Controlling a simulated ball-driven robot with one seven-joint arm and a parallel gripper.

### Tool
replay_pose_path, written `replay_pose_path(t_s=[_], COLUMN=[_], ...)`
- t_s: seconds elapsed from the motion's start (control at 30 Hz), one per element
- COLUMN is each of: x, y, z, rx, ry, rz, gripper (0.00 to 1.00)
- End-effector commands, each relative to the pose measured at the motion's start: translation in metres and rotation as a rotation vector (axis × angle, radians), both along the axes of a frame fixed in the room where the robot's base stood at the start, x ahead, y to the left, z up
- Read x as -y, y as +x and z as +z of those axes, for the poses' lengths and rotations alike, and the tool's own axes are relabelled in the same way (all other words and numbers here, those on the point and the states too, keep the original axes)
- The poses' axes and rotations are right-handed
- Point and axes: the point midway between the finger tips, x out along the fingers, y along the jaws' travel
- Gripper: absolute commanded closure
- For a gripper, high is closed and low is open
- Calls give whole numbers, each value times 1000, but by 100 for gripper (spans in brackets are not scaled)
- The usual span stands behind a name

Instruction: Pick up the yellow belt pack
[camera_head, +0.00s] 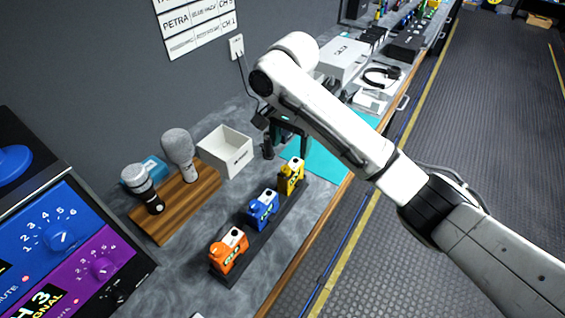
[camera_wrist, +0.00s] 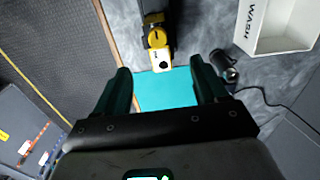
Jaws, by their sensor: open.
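The yellow belt pack (camera_head: 291,176) stands at the far end of a dark strip on the grey counter, past a blue pack (camera_head: 262,208) and an orange pack (camera_head: 229,249). In the wrist view the yellow belt pack (camera_wrist: 157,38) is at top centre, beyond my fingertips and roughly in line with the gap between them. My gripper (camera_wrist: 163,80) is open and empty, its two dark green fingers apart. In the head view my gripper (camera_head: 283,132) is partly hidden by my arm, over the counter just behind the yellow pack.
A teal mat (camera_head: 325,160) lies beside the yellow pack. A white open box (camera_head: 226,152) and a wooden block (camera_head: 175,203) with two microphones stand to the left. A small dark cylinder (camera_wrist: 222,64) sits near my finger. A purple and blue panel (camera_head: 70,240) is at lower left.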

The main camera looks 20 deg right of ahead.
Motion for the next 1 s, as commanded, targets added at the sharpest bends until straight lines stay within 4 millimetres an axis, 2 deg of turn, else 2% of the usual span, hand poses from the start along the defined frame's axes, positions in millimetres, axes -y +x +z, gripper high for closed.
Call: replay_pose_path(t_s=[0.3,0.6,0.83,1.0], x=[0,2,4,3], y=[-1,-1,-3,-3], z=[-43,-61,-93,-106], rx=[-4,-3,-3,-2], ry=[0,-2,-4,-3], rz=[-4,-4,-4,-3], gripper=[28,28,28,28])
